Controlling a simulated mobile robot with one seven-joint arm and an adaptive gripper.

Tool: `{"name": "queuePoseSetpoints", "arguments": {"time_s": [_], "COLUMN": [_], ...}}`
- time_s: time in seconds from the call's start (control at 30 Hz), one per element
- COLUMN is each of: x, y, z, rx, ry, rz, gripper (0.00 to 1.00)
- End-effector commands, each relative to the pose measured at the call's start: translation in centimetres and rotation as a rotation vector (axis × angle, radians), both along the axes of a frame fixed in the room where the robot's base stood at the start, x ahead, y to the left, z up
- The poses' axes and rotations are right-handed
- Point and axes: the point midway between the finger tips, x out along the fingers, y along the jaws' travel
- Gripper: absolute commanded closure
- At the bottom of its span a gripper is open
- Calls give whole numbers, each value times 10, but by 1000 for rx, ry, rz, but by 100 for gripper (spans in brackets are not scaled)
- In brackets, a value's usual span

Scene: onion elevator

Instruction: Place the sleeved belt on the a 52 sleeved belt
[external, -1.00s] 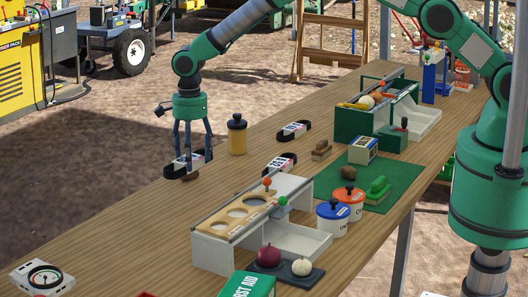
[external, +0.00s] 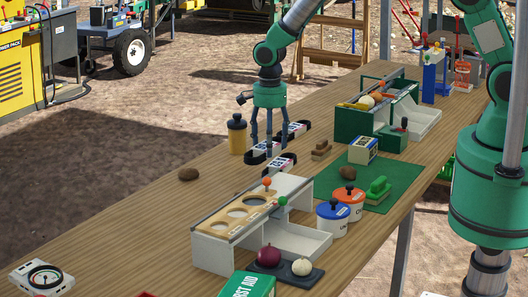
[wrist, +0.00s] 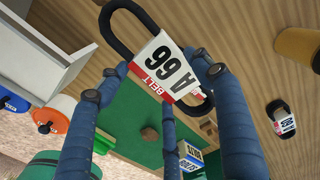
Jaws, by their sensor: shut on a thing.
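My gripper (external: 264,147) is shut on a sleeved belt (external: 258,155), a black loop with a white sleeve, held over the table. In the wrist view the held sleeve (wrist: 165,66) reads "BELT A 66", between the blue fingers (wrist: 160,85). A second sleeved belt (external: 280,164) lies close by, toward the white rack; its label is unreadable. In the wrist view the held belt largely hides what is under it. A third sleeved belt (external: 295,130) lies behind to the right; it also shows in the wrist view (wrist: 282,120), with its label not clearly legible. I cannot tell which belt is A 52.
A yellow jar (external: 237,134) stands just left of my gripper. A white rack (external: 215,238) stands in front, a green crate (external: 349,125) to the right. A brown lump (external: 188,174) lies on the open table to the left. Lidded pots (external: 332,218) stand by the green mat (external: 388,171).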

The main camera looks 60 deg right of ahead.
Motion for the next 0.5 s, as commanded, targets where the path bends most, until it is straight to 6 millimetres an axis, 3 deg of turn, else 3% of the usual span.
{"name": "queuePoseSetpoints", "arguments": {"time_s": [0.2, 0.5], "x": [-44, -107], "y": [-40, -83], "z": [-3, -9], "rx": [0, 0], "ry": [1, 0], "rz": [1, 6], "gripper": [66, 66]}}
